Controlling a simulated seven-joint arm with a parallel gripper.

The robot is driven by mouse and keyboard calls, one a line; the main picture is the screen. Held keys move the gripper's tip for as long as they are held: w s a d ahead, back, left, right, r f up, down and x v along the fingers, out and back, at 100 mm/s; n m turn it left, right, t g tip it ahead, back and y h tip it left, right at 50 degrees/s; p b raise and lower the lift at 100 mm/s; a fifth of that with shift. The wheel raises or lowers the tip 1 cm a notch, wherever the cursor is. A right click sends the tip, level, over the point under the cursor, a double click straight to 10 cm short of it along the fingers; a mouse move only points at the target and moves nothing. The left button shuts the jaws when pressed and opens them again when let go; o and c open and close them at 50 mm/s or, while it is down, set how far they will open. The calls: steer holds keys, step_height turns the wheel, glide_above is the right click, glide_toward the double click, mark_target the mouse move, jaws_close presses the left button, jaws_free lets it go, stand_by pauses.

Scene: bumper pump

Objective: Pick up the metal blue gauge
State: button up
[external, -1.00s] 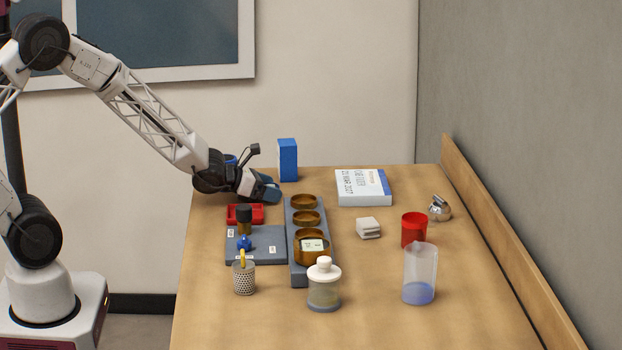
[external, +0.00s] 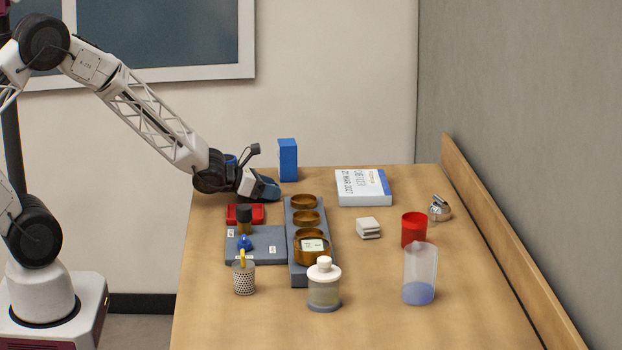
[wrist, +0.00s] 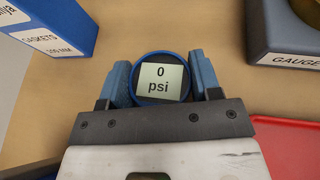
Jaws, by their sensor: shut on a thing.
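The blue gauge (wrist: 161,79) is round with a blue rim and a display reading "0 psi"; it sits between the two fingers in the wrist view. My gripper (wrist: 163,84) is shut on it, one blue finger on each side of the rim. In the external view my gripper (external: 266,190) is low over the far left part of the table, and the gauge is hidden there by the fingers. I cannot tell whether the gauge still touches the table.
A blue gaskets box (external: 288,160) stands behind the gripper. A grey rack (external: 298,273) with amber rings, labelled "GAUGE" in the wrist view (wrist: 293,59), stands to the right. A red tray (external: 258,221) lies in front. Table between box and book (external: 362,200) is clear.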

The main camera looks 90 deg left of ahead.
steer(key=shift+r, duration=0.2)
steer(key=shift+r, duration=0.2)
step_height(320, 180, up, 3)
steer(key=shift+f, duration=0.1)
steer(key=s+d, duration=0.2)
steer(key=s, duration=0.2)
steer(key=s+d+r, duration=0.1)
steer(key=s+d, duration=0.1)
steer(key=s, duration=0.3)
steer(key=s+d, duration=0.3)
steer(key=s, duration=0.2)
steer(key=shift+s+d+r, duration=0.1)
steer(key=shift+r, duration=0.1)
